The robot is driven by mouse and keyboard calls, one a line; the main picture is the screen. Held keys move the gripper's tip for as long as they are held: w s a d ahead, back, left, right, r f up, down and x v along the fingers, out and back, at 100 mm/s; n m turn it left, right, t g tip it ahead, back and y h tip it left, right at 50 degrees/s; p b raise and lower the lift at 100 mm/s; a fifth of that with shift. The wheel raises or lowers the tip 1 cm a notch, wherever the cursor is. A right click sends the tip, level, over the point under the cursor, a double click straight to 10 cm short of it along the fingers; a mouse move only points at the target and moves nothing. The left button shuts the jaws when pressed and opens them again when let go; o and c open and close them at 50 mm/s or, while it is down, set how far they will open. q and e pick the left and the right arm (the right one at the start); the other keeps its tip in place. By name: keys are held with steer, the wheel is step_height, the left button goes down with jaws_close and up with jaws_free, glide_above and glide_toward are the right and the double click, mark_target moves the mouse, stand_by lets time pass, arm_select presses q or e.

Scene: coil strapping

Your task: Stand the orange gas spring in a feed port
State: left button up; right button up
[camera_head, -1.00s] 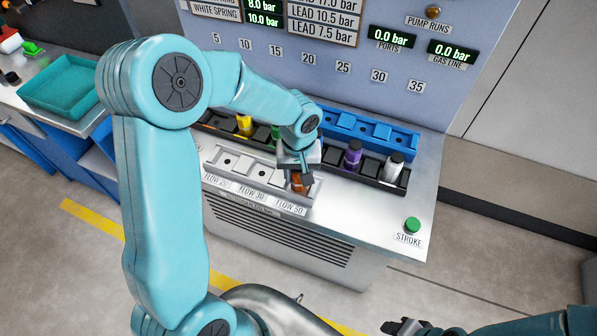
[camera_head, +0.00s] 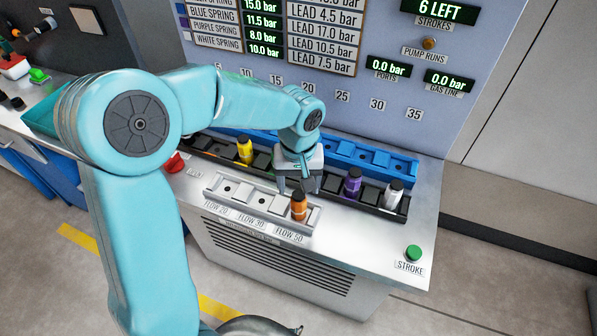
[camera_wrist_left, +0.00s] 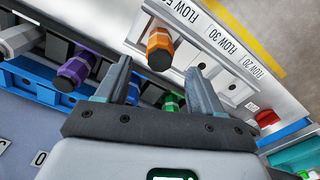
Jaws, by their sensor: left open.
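The orange gas spring (camera_head: 299,207) stands upright in the right-hand port of the grey feed block (camera_head: 232,193), at the FLOW 50 label. It also shows in the left wrist view (camera_wrist_left: 160,50), apart from the fingers. My left gripper (camera_head: 298,190) is open and empty, just behind and above the orange spring in the head view. In the left wrist view its two fingers (camera_wrist_left: 162,88) are spread wide with nothing between them. My right gripper is not in view now.
A black rack behind the feed block holds a yellow spring (camera_head: 245,150), a purple spring (camera_head: 352,182) and a white spring (camera_head: 394,194). A green spring (camera_wrist_left: 171,102) shows near the fingers. A blue rack (camera_head: 372,158) stands behind. A green STROKE button (camera_head: 413,253) is at the front right.

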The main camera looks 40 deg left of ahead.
arm_select(q)
step_height(320, 180, up, 4)
steer(key=shift+r, duration=0.15)
stand_by(0.6)
